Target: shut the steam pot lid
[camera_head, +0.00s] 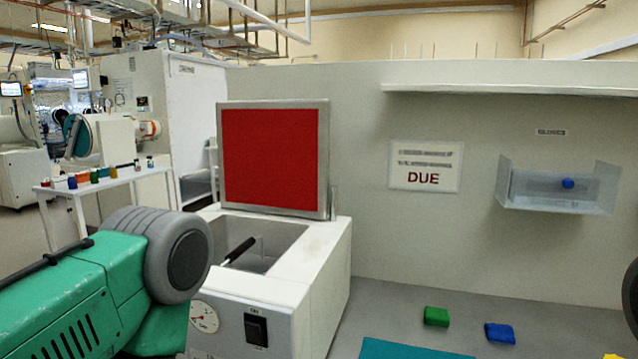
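The steam pot (318,258) is a white box with an open top well, a round gauge (204,317) and a black switch (256,329) on its front. Its lid (275,157), a red panel in a grey frame, stands upright at the back edge, so the pot is open. A dark-handled tool (238,251) slants in the well. My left arm, green with a grey joint, fills the lower left in front of the pot's left side; its gripper is not visible. A dark rounded part at the right edge is too cropped to identify. My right gripper is not visible.
A grey wall stands behind, with a DUE sign (425,178), a shelf (520,91) and a clear glove holder (558,190). A green block (436,316), a blue block (500,333) and a teal mat (405,350) lie right of the pot. A side table (108,184) holds small bottles.

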